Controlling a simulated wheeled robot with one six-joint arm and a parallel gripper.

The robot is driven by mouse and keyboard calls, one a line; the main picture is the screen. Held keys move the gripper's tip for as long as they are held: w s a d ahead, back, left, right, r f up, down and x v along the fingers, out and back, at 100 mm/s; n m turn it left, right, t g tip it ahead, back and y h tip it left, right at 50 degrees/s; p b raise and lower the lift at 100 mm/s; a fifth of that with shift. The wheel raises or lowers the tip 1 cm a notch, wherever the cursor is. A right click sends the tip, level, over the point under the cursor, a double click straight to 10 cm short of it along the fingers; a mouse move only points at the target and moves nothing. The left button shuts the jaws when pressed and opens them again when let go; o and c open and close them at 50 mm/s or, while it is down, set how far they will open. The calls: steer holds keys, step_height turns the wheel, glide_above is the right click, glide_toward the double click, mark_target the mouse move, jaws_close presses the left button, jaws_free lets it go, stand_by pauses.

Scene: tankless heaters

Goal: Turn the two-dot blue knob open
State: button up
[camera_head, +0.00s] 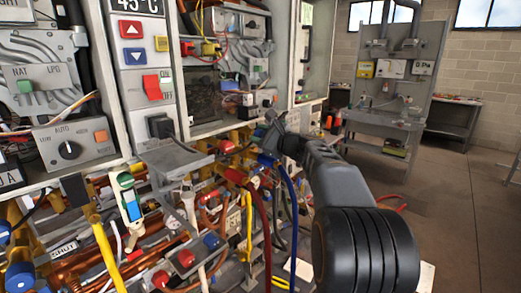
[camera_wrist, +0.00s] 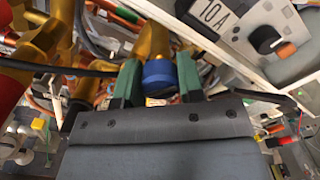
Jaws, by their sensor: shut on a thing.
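In the wrist view, a round blue knob (camera_wrist: 160,75) sits between the two green-padded fingers of my gripper (camera_wrist: 159,70), on a brass fitting. The fingers are shut on its sides. I cannot make out any dots on this knob, so I cannot tell whether it is the two-dot one. In the head view, my gripper (camera_head: 268,134) reaches in among the brass pipes below the heater casings. The knob it holds cannot be told apart there. Another blue knob (camera_head: 211,241) is lower down, next to a red knob (camera_head: 187,258).
Red and blue hoses (camera_head: 289,195) hang just below my gripper. A grey bracket (camera_head: 172,158) juts out to its left. In the wrist view, a panel labelled 10A (camera_wrist: 214,15) is close at the upper right. Open floor (camera_head: 455,220) is on the right.

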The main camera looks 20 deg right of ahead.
steer(key=n+b, duration=0.1)
steer(key=b, duration=0.1)
steer(key=n+b, duration=0.2)
steer(key=shift+f, duration=0.3)
steer(key=shift+r+n+b, duration=0.2)
steer(key=shift+n+b, duration=1.1)
steer(key=shift+n, duration=0.3)
steer(key=o, duration=0.9)
steer(key=b+v, duration=0.1)
steer(key=v, duration=1.3)
steer(key=shift+r+b, duration=0.1)
steer(key=shift+b, duration=0.2)
steer(key=shift+w+n, duration=0.1)
steer(key=shift+n, duration=0.2)
